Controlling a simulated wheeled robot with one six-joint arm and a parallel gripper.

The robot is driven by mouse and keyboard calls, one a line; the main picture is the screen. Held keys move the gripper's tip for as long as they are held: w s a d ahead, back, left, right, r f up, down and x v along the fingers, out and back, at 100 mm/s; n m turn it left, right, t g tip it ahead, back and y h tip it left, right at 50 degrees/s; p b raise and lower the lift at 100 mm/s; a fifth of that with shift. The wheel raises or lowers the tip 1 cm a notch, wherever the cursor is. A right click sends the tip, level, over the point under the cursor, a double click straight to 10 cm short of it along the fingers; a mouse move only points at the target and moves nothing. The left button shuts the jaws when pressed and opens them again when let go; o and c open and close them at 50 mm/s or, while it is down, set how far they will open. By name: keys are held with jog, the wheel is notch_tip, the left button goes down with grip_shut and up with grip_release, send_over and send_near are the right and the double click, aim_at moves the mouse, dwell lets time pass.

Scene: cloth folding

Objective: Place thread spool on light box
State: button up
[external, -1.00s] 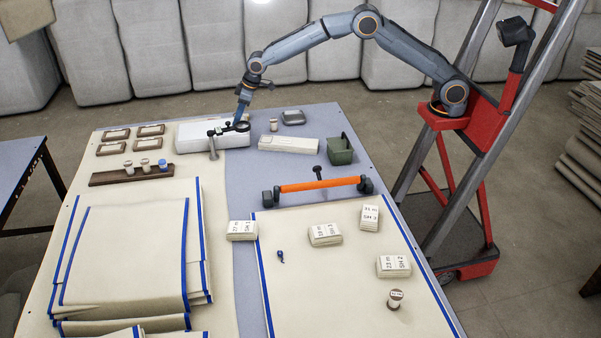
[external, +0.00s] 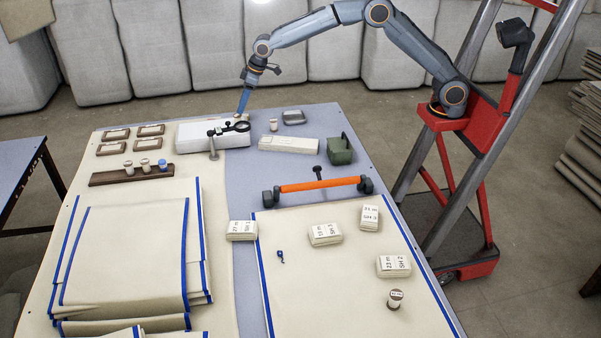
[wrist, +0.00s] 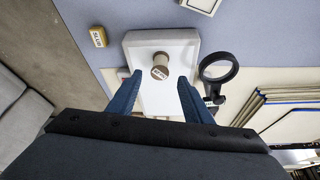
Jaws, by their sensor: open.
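The white light box (external: 187,138) lies at the back of the table. It also fills the middle of the wrist view (wrist: 178,50). A thread spool (wrist: 160,68) with a pale labelled top stands upright on it. In the external view I cannot make this spool out near the magnifier and fingers. My gripper (wrist: 160,80) is open, its blue fingers spread to either side of the spool and apart from it. In the external view my gripper (external: 241,110) points down above the light box's right end.
A magnifier on a stand (external: 241,127) is close by the light box. A wooden rack (external: 105,178) holds spools. An orange-handled bar (external: 318,184) lies mid-table.

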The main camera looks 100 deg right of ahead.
jog(key=v, duration=0.5)
jog(key=s+a+f+g, duration=0.1)
jog(key=s+a+f, duration=0.2)
jog(key=s, duration=1.2)
jog(key=s+a+f+g, duration=0.2)
jog(key=s+a, duration=0.3)
jog(key=s, duration=1.1)
jog(key=s+a+f+g, duration=0.1)
jog(key=s+a+f, duration=0.3)
jog(key=s, duration=1.2)
jog(key=shift+s+a+g+y, duration=0.15)
jog(key=shift+a+g+y, duration=0.15)
jog(key=shift+y, duration=0.1)
jog(key=a+r+n+p, duration=0.2)
jog(key=a+r+p, duration=0.1)
jog(key=a+p, duration=0.3)
jog(key=shift+a+r, duration=0.35)
jog(key=shift+r, duration=0.05)
